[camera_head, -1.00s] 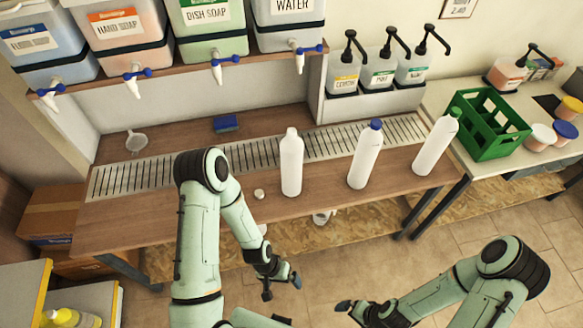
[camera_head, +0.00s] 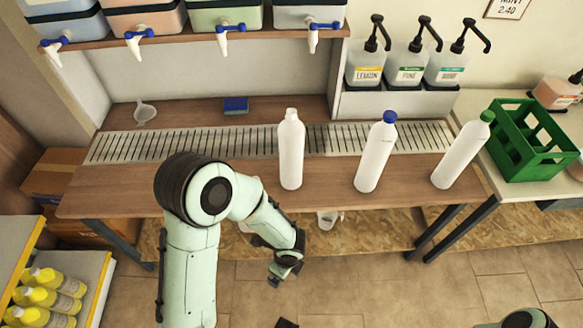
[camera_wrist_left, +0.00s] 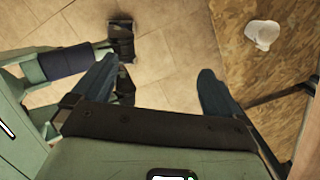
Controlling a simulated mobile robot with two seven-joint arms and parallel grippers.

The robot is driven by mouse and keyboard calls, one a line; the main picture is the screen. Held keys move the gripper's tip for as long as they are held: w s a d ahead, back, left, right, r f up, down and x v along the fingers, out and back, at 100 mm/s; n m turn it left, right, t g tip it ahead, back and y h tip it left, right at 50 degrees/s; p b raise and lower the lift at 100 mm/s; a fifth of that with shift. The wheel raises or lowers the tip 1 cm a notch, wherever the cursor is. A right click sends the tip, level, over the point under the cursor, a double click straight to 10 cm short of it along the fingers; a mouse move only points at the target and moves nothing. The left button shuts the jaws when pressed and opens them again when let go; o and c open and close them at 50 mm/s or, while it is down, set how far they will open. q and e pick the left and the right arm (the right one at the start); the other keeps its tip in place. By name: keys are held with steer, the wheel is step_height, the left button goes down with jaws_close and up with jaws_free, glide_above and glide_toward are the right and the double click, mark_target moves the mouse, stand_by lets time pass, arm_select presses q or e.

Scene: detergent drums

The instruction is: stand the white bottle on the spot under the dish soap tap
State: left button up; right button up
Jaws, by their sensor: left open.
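Three white bottles stand upright on the wooden counter (camera_head: 115,190). One has a white top (camera_head: 291,155), one a blue cap (camera_head: 375,155) and one a green cap (camera_head: 460,155). The white-topped one is nearest my left arm. The dish soap tap (camera_head: 232,32), white with a blue lever, hangs below the green drum (camera_head: 225,14). No marked spot shows under it. My left gripper (camera_head: 285,268) is open and empty, low in front of the counter; the left wrist view shows its spread fingers (camera_wrist_left: 153,82) over the floor. My right gripper cannot be clearly made out.
A slotted drain grate (camera_head: 125,146) runs along the counter. A blue sponge (camera_head: 236,105) and a white funnel (camera_head: 144,112) lie behind it. Pump bottles (camera_head: 405,66) stand on a ledge, with a green crate (camera_head: 525,140) at right. Yellow bottles (camera_head: 45,300) fill a shelf at lower left.

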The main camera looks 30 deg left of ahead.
arm_select(q)
steer(key=w+a+r+m+t+y+b, duration=0.3)
steer(key=w+r+m+t+y, duration=0.25)
steer(key=w, duration=0.45)
steer(key=m+t+y+b, duration=0.1)
steer(key=m+t+b, duration=0.2)
steer(key=m+t, duration=0.3)
glide_toward(294, 152)
steer(key=f+n, duration=0.1)
steer(key=f, duration=0.1)
steer(key=shift+t, duration=0.55)
steer(key=x, duration=0.5)
steer(key=r+b+x, duration=0.1)
steer(key=x, duration=0.1)
steer(key=shift+w+a, duration=0.2)
steer(key=shift+a, duration=0.2)
steer(key=shift+a+x, duration=0.25)
steer(key=shift+x, duration=2.6)
steer(key=shift+s+r, duration=0.1)
steer(key=shift+s, duration=0.05)
steer(key=c, duration=1.3)
arm_select(e)
step_height(294, 152, down, 8)
steer(key=shift+d, duration=0.15)
